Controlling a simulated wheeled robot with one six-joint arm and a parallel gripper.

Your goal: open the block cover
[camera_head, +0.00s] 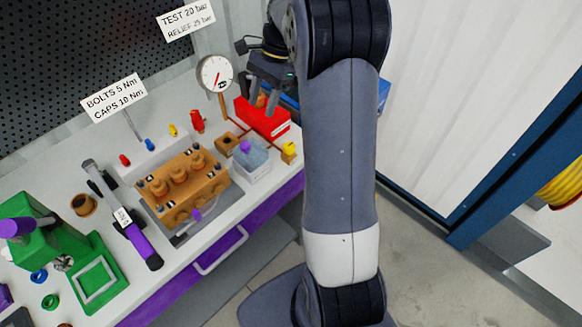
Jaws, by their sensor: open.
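The orange-brown pump block (182,188) sits on the workbench, with round caps and dark bolts on its top. A small purple part (197,214) shows at its front side. I cannot tell clearly which part of the block is the cover, or whether it is open. My gripper (262,101) points down above the red box (262,121) at the back right of the bench. Its two dark fingers are apart, and it is to the right of and behind the block. Whether the fingers touch anything near the red box cannot be told.
A pressure gauge (214,73) stands just left of my gripper. A grey-blue container with a purple knob (252,153) is right of the block. A torque wrench (128,225) lies left of it. A green press (42,240) is at far left. Small coloured parts line the back.

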